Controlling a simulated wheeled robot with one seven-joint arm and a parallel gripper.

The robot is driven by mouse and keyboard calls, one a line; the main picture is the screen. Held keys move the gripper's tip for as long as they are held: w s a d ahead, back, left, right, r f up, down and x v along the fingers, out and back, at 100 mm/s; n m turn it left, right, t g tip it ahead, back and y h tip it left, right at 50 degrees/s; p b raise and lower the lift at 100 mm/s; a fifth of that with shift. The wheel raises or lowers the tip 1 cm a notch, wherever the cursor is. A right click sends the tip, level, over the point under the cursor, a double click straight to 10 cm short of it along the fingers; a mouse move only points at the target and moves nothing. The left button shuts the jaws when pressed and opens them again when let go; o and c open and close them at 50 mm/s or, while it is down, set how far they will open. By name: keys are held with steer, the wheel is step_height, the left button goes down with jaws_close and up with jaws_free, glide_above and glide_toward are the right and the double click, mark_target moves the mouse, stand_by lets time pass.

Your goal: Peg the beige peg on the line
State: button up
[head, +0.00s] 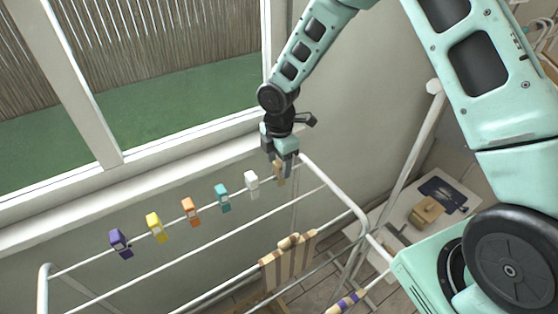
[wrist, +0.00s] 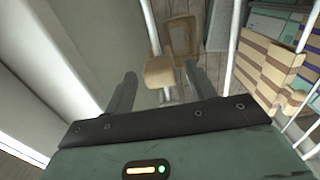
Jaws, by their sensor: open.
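The beige peg (head: 280,174) sits at the right end of the row of pegs on the rack's white line (head: 236,192). In the wrist view the beige peg (wrist: 160,72) shows in front of a white rod, in the gap between my fingertips. My gripper (head: 284,163) is open and points down right at the peg, partly covering its top in the head view. In the wrist view the two grey fingers of my gripper (wrist: 161,80) stand apart on either side of it. I cannot tell whether a finger touches it.
White (head: 252,184), teal (head: 223,197), orange (head: 191,211), yellow (head: 157,227) and purple (head: 121,242) pegs sit leftward along the line. A striped cloth (head: 287,262) hangs on a lower rail. The window sill (head: 190,168) runs close behind the rack.

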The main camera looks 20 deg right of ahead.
steer(key=c, duration=0.9)
steer(key=shift+r+p, duration=2.8)
steer(key=shift+r, duration=0.5)
steer(key=shift+r, duration=0.1)
step_height(320, 180, up, 3)
steer(key=p, duration=0.2)
steer(key=shift+p, duration=0.35)
